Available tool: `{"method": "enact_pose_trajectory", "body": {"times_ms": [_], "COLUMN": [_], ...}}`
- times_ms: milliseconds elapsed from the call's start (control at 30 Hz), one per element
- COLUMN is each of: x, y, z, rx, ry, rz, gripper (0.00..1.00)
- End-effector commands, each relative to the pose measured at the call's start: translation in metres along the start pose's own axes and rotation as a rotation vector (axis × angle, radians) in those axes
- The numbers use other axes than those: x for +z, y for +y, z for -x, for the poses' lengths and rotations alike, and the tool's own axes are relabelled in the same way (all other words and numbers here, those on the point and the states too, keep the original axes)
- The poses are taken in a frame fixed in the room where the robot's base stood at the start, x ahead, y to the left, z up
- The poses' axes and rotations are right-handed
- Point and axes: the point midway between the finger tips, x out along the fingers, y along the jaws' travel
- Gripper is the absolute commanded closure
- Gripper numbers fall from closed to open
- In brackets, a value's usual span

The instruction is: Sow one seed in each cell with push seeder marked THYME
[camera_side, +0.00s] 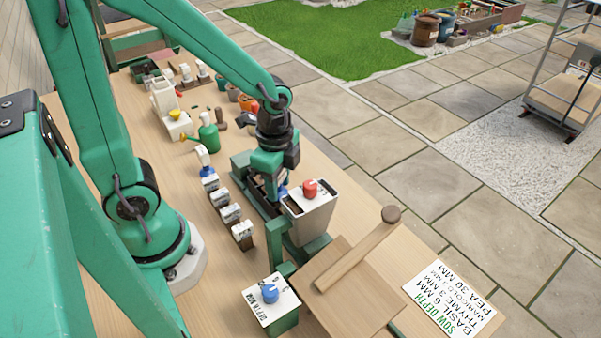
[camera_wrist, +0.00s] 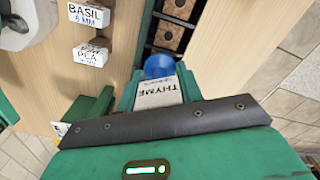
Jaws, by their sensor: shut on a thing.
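My gripper (camera_side: 272,186) is over the dark green tray (camera_side: 240,163) on the bench. In the wrist view my gripper (camera_wrist: 150,92) is shut on the push seeder marked THYME (camera_wrist: 158,94), which has a white label and a round blue end (camera_wrist: 158,66). Beyond the blue end, several brown soil-filled cells (camera_wrist: 170,38) show in the black tray. The seeder's contact with a cell cannot be told. No seeds can be made out. My gripper hides much of the tray in the side view.
Labelled holders, including BASIL (camera_wrist: 88,14) and PEA (camera_wrist: 92,52), stand left of the tray. A grey bin (camera_side: 311,222) with a red knob stands close right.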

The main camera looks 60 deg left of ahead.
Motion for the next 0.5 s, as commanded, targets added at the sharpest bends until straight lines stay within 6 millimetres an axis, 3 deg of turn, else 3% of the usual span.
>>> {"method": "enact_pose_trajectory", "body": {"times_ms": [500], "x": [0.0001], "y": [0.0001], "z": [-0.0056], "rx": [0.001], "ry": [-0.001], "rz": [0.0], "gripper": [0.8]}}
